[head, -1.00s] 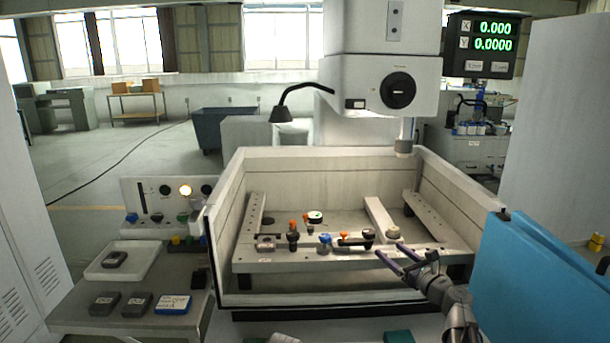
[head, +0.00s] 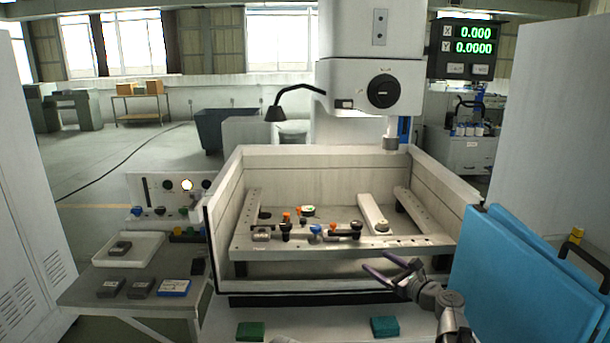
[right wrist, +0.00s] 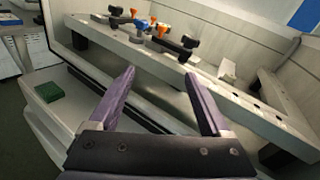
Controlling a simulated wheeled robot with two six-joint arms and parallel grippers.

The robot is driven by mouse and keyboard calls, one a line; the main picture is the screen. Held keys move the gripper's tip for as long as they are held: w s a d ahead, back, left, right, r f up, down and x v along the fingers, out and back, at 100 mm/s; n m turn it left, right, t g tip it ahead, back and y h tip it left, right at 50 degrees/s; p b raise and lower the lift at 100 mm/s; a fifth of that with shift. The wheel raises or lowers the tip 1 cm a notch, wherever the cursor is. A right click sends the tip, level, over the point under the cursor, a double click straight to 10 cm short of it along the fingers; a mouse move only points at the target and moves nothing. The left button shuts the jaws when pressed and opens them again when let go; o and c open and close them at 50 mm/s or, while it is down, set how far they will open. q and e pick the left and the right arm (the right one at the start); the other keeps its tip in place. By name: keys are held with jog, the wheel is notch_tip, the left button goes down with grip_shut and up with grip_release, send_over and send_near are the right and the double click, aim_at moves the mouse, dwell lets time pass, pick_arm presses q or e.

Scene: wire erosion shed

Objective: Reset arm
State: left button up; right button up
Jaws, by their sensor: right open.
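My right gripper (head: 388,268) is open and empty, in front of the right part of the machine tank (head: 330,285). Its two purple fingers also show spread apart in the right wrist view (right wrist: 160,95), with nothing between them. Behind it, the work table frame (head: 345,247) inside the tank carries small clamps and knobs, some orange-topped (head: 357,226) and one blue (head: 315,229). The gripper appears apart from them. My left gripper is not in the head view.
A side bench on the left holds a white tray (head: 150,243) and several small dark blocks (head: 141,288). A green block (head: 250,331) and a teal block (head: 384,326) lie on the ledge before the tank. Blue panels (head: 520,270) stand close on the right.

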jog(key=s+a+f+n+g+p, duration=0.2)
jog(key=s+a+f+n+g, duration=0.3)
jog(key=s+a+n, duration=0.3)
jog(key=s+a+f+n+g+p, duration=0.1)
jog(key=s+a+f+n+g, duration=0.45)
jog(key=a+n, duration=0.4)
jog(key=s+d+f+n+g+h+p, duration=0.1)
jog(key=s+f+n+g+h, duration=0.1)
jog(key=s+n+h, duration=0.3)
jog(key=s+d+f+n+g+h+p, duration=0.1)
jog(key=s+n+g+h, duration=0.1)
jog(key=s+n+h, duration=0.3)
jog(key=s+n, duration=0.4)
jog(key=s, duration=0.3)
jog(key=shift+d+f+p, duration=0.3)
jog(key=shift+f, duration=0.1)
